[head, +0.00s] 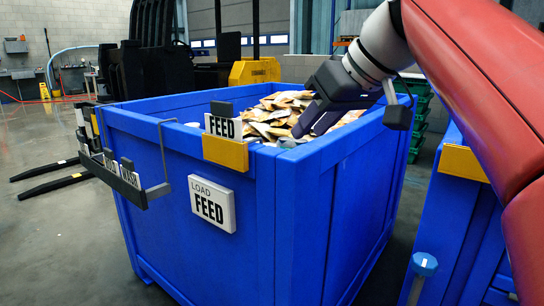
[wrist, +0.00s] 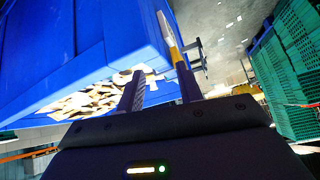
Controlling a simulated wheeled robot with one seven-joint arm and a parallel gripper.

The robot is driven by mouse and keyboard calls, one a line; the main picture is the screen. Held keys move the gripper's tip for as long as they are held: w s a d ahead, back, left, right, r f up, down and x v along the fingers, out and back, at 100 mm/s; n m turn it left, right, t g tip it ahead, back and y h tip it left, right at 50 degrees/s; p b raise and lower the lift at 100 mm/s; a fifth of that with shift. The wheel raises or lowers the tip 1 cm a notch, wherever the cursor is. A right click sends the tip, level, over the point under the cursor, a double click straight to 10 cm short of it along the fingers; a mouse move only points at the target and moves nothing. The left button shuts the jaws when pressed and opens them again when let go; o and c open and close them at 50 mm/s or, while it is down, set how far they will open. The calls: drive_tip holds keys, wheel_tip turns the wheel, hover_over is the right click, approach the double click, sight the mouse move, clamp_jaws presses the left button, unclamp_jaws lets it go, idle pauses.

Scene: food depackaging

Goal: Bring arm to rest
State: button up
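My gripper (head: 312,130) is over the near rim area of a large blue bin, its dark fingers pointing down. The two fingers stand apart with nothing seen between them, and they show the same way in the wrist view (wrist: 160,82). The red arm comes in from the right edge of the head view. The blue bin (head: 190,150) holds many food packets (head: 275,118) in a heap. The packets also show in the wrist view (wrist: 95,100). Whether a fingertip touches the packets or the rim cannot be told.
A "FEED" card (head: 223,127) stands in a yellow holder (head: 225,152) on the rim. A rack with label cards (head: 125,178) hangs at the left. A second blue bin (head: 450,220) stands close on the right. Green crates (head: 420,110) are stacked behind. Floor at left is open.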

drive_tip(key=s+d+f+m+h, duration=0.2)
drive_tip(key=s+f, duration=0.3)
drive_tip(key=f, duration=0.5)
drive_tip(key=s+d+f+m+h+p, duration=0.1)
drive_tip(key=s+d+f+m, duration=0.2)
drive_tip(key=f, duration=0.7)
drive_tip(key=s+d+f+m+h, duration=0.2)
drive_tip(key=s+d+f, duration=0.1)
drive_tip(key=s+f, duration=0.5)
wheel_tip(320, 180, down, 2)
drive_tip(key=shift+d+f+h+p, duration=0.25)
drive_tip(key=shift+d+h+p, duration=0.05)
